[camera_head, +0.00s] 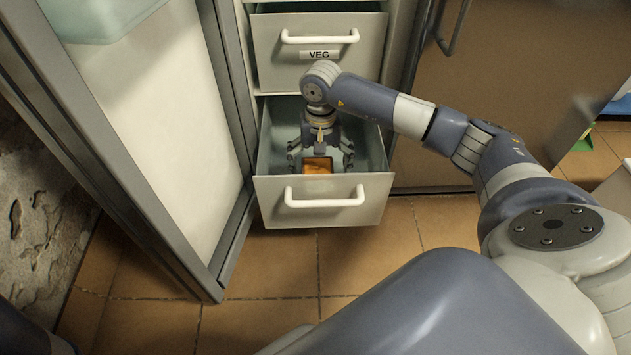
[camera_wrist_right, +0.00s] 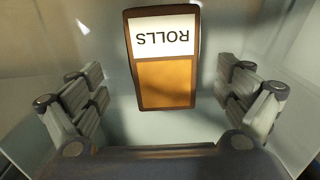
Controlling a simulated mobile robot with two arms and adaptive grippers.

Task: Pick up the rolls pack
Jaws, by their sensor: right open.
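The rolls pack (camera_head: 318,165) is an orange-brown pack inside the open lower drawer (camera_head: 324,213) of the fridge. In the right wrist view the pack (camera_wrist_right: 166,85) shows a white label reading ROLLS, upside down. My right gripper (camera_head: 320,158) points down into the drawer, above the pack. Its fingers are spread wide, one on each side, and do not touch the pack. In the right wrist view the open right gripper (camera_wrist_right: 160,98) has the pack between its fingers, toward the top of the picture. My left gripper is not in view.
The open fridge door (camera_head: 150,110) stands at the left. Drawer walls surround my right gripper closely. Tiled floor (camera_head: 270,265) lies clear in front of the drawer.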

